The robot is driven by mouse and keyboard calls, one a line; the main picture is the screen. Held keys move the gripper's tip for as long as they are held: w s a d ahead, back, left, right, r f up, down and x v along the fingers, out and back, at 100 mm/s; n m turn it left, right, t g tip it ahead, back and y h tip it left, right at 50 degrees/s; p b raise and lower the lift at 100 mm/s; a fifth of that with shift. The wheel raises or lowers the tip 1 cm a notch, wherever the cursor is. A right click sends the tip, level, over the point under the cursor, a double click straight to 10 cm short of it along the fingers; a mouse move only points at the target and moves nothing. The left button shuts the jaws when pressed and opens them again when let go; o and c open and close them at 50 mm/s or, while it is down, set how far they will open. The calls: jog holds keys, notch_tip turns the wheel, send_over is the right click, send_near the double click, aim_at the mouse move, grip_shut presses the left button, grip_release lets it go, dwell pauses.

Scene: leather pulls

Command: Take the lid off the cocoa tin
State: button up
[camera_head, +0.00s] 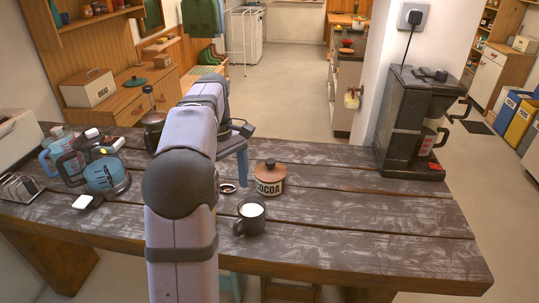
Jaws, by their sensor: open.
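The cocoa tin (270,187) stands upright near the middle of the dark plank table, its dark COCOA lettering facing me. Its brown lid (270,168), with a small dark knob, sits on top of it. My gripper (241,172) is just left of the tin, pointing down and partly hidden behind my arm. A blue-grey finger shows beside the tin, and it looks apart from the lid. The gripper is open, and I see nothing held in it.
A dark mug (250,218) of white liquid stands close in front of the tin. A black coffee machine (408,125) stands at the right. A glass kettle (106,176) and a toaster (18,187) are at the left. The table's right front is clear.

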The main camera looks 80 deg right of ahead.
jog(key=s+d+r+m+t+h+p, duration=0.1)
jog(key=s+d, duration=0.1)
jog(key=d, duration=0.3)
jog(key=s+d+m+t+h+p, duration=0.1)
jog(key=s+d, duration=0.2)
jog(key=d, duration=0.1)
jog(key=m+h+p, duration=0.1)
jog(key=h+p, duration=0.1)
send_over(271, 161)
jog(key=s+a, duration=0.1)
jog(key=a, duration=0.1)
jog(key=shift+s+d+r+t, duration=0.15)
jog(key=shift+r+t, duration=0.15)
jog(key=shift+r, duration=0.1)
jog(key=shift+x, duration=1.1)
jog(key=shift+d+p+x, duration=0.2)
jog(key=shift+p+x, duration=1.25)
jog(key=shift+x, duration=0.55)
jog(key=shift+d+f, duration=0.1)
jog(key=shift+f, duration=0.4)
jog(key=shift+c, duration=0.4)
jog(key=c, duration=1)
